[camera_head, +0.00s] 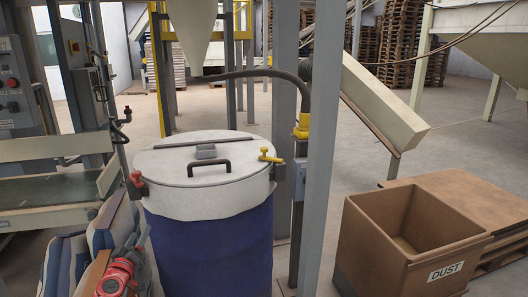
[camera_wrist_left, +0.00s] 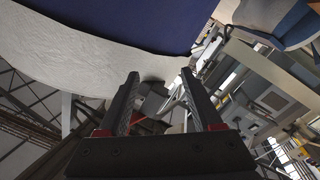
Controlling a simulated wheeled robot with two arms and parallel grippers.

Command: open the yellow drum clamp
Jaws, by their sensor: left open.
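The yellow drum clamp (camera_head: 270,156) sits on the right rim of the white drum lid (camera_head: 222,172), next to a grey post. The lid covers a blue drum (camera_head: 215,250) and has a black handle. A red clamp (camera_head: 137,179) is on the left rim. My left gripper (camera_head: 138,245) is low at the left of the drum, far from the yellow clamp. In the left wrist view its two fingers (camera_wrist_left: 160,78) are apart with nothing held, and the white lid skirt and blue drum show beyond them. The yellow clamp is not visible there. My right gripper is out of view.
Striped sacks (camera_head: 62,262) are at the lower left beside my left arm. A grey post (camera_head: 320,150) stands just right of the drum. A brown DUST bin (camera_head: 455,255) is at the right. A black hose (camera_head: 245,73) arches behind the drum.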

